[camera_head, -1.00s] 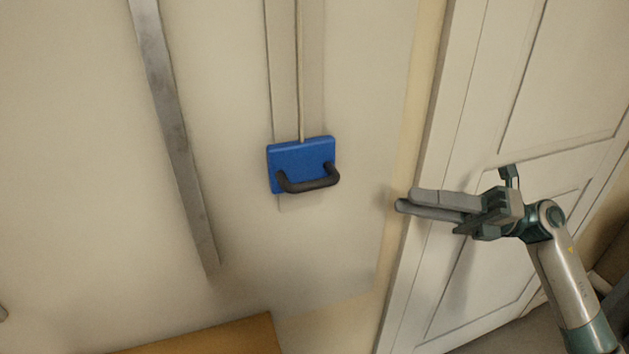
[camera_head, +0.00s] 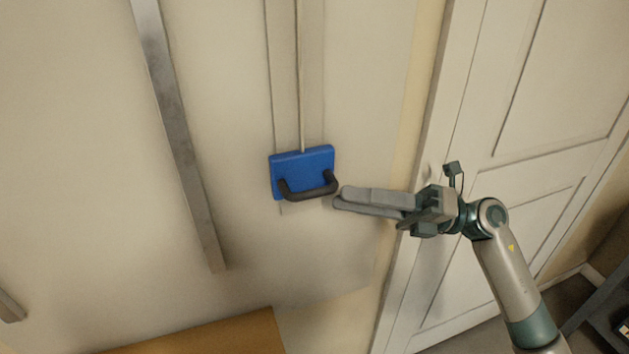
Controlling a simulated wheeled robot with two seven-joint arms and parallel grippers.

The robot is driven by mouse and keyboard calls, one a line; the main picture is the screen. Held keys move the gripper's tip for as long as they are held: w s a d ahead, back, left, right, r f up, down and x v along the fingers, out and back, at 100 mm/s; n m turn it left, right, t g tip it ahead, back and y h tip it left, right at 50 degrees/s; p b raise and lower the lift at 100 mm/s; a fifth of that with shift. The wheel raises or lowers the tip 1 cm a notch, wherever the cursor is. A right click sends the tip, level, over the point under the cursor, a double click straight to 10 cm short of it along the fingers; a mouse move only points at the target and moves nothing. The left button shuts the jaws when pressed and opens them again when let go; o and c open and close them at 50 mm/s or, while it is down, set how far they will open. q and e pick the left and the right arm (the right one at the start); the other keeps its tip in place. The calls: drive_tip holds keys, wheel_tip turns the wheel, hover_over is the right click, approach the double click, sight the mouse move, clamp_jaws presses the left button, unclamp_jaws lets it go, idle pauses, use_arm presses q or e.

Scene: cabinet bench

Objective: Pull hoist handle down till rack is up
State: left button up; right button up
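The hoist handle is a blue block (camera_head: 302,166) with a black U-shaped grip (camera_head: 310,193), hanging on a cord (camera_head: 300,80) in front of a vertical strip on the wall. My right gripper (camera_head: 338,199) points left, with its fingertips just right of the black grip. Its two long grey fingers appear nearly side by side with little gap visible, so how far they are apart is unclear. I cannot tell whether the tips touch the grip. My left gripper is not in view. The rack is not clearly visible.
A grey metal rail (camera_head: 178,130) runs down the wall to the left. A wooden surface (camera_head: 215,336) lies at the bottom. A white panelled door (camera_head: 530,150) stands behind my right arm. A dark object (camera_head: 605,310) is at the lower right. The wall around the handle is clear.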

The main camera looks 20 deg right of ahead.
sight(315, 189)
drive_tip(key=p+x, duration=0.2)
drive_tip(key=x, duration=0.3)
drive_tip(key=shift+a+r, duration=0.25)
drive_tip(key=shift+p+x, duration=0.4)
drive_tip(key=shift+x, duration=0.35)
drive_tip(key=shift+f, duration=0.2)
clamp_jaws()
